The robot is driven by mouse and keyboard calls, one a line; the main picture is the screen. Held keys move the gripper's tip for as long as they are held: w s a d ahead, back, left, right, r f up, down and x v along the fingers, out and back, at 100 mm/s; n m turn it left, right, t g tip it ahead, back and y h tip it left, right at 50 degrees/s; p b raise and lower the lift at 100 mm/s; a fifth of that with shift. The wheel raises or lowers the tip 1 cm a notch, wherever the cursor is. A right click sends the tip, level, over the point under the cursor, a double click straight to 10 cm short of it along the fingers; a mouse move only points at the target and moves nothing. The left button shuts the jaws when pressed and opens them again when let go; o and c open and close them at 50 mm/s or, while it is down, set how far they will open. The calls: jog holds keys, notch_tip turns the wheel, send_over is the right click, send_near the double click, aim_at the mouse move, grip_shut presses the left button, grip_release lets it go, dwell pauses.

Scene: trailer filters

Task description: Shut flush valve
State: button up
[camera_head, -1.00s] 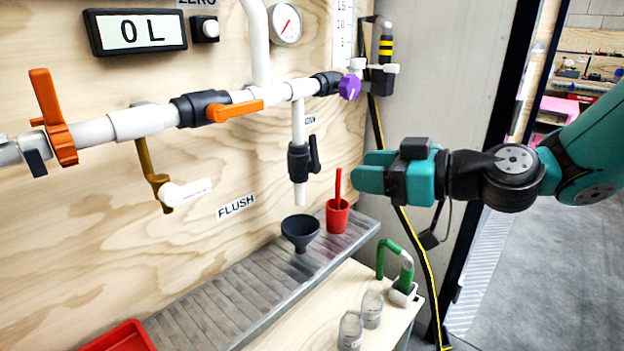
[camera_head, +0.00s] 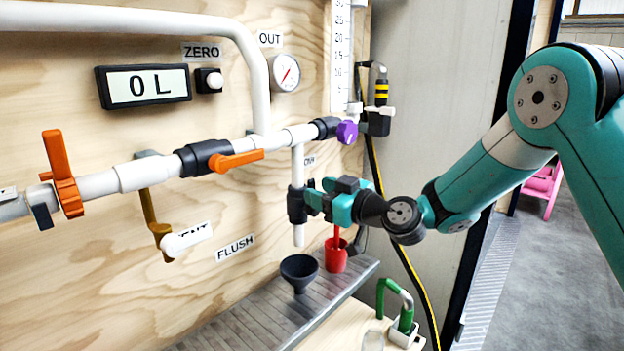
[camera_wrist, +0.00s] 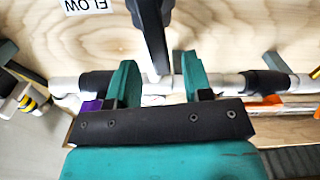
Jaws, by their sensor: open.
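A black valve (camera_head: 295,204) sits on the short vertical white pipe above the funnel. A FLUSH label (camera_head: 235,248) is on the board lower left of it; I cannot tell for certain which valve it names. My gripper (camera_head: 314,197) is open at the right side of this valve, and its fingers hide the valve's black handle in the head view. In the wrist view a black handle (camera_wrist: 152,35) stands ahead of the gap between the two teal fingertips of my gripper (camera_wrist: 157,70). I cannot tell whether they touch it.
A horizontal white pipe (camera_head: 96,185) carries orange levers (camera_head: 237,160) and a purple knob (camera_head: 347,132). A black funnel (camera_head: 299,270) and red cup (camera_head: 336,258) stand on the grey tray (camera_head: 240,318) below. A black-yellow hose (camera_head: 388,210) hangs at right.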

jog(key=shift+x, duration=1.5)
jog(key=shift+c, duration=0.4)
grip_shut()
jog(key=shift+f, duration=0.1)
